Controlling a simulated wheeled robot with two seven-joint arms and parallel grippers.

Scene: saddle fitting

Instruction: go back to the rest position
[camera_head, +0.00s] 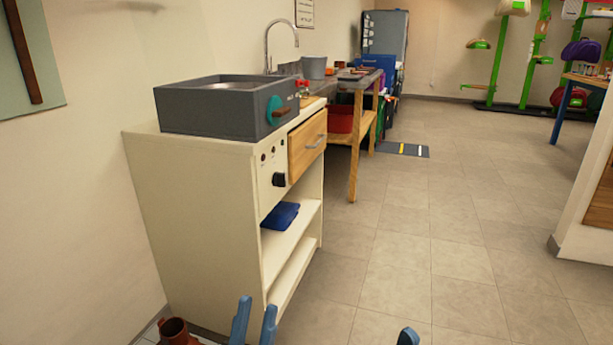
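My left gripper (254,323) is at the bottom edge of the head view, left of the middle. Its two blue fingers stand apart with a gap between them, and nothing shows in the gap. It is in front of the cream cabinet (200,205), low near its front corner.
The cabinet carries a grey sink-like box (205,118). Its wooden drawer (307,143) looks shut, and a blue item (280,216) lies on its shelf. A brown round thing (175,332) shows at the lower left. The tiled floor (440,235) to the right is clear.

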